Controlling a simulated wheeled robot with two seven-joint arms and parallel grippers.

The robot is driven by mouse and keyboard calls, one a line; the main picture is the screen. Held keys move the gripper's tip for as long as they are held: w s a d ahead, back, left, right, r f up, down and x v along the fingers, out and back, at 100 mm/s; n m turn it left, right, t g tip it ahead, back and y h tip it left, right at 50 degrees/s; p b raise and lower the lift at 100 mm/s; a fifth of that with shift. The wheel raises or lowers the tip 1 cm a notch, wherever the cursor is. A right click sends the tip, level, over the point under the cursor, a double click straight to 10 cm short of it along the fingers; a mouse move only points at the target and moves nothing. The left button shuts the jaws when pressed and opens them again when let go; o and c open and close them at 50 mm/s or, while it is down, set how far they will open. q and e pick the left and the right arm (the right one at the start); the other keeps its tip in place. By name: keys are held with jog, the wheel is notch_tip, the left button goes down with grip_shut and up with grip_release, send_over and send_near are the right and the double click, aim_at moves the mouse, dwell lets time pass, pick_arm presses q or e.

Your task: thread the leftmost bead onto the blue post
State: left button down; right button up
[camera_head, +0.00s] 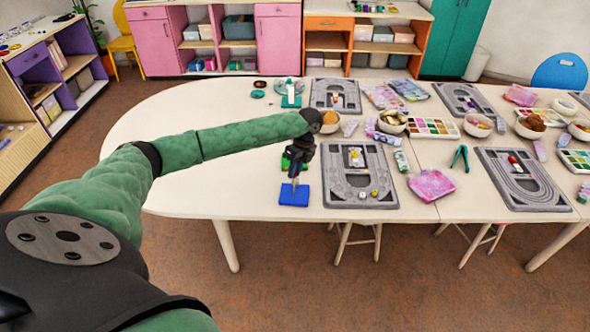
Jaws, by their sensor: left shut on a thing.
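My left gripper (296,176) points down just above the blue base (294,196), at the table's near edge. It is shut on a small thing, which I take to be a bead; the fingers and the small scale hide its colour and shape. The blue post on that base is not clear under the fingers, and I cannot tell whether the held thing touches it. Two small beads, one pale (362,195) and one yellow (374,193), lie at the near end of the grey board (388,201) to the right. My right gripper is not in view.
A teal base (291,102) stands farther back. Yellow and red pieces (355,157) stand on the grey board. The white table (240,197) is clear left of the blue base.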

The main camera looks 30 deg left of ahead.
pick_arm(q)
jog(key=shift+f, duration=0.35)
jog(key=shift+f, duration=0.25)
dwell(0.7)
jog(key=shift+f, duration=0.85)
jog(key=c, duration=1.4)
grip_release()
jog(key=shift+o, duration=0.8)
